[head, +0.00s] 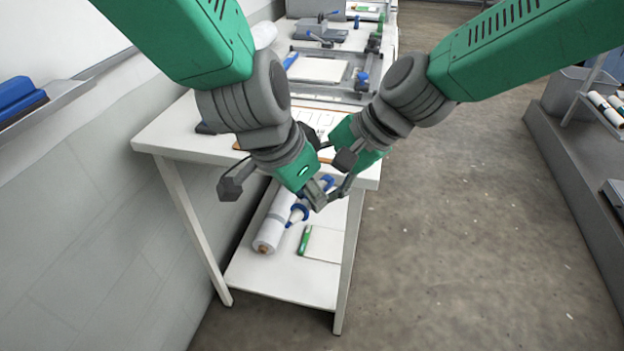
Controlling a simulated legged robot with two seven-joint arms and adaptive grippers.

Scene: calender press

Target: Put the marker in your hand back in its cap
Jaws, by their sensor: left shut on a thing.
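My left gripper (318,197) is in the middle of the head view, in front of the table's near edge and above its lower shelf. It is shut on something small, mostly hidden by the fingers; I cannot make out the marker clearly. My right gripper (341,190) comes in from the right, its fingers close beside the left fingertips. Its jaw state is unclear. A small blue piece (327,183) shows between the two grippers; I cannot tell whether it is held or lies below on the shelf. No cap can be told apart for certain.
The white table (168,130) carries a grey press frame (365,97) with a white sheet. Its lower shelf (290,285) holds a white roll (268,237), blue-and-white items and a green item (305,240). A wall stands left; open floor lies right.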

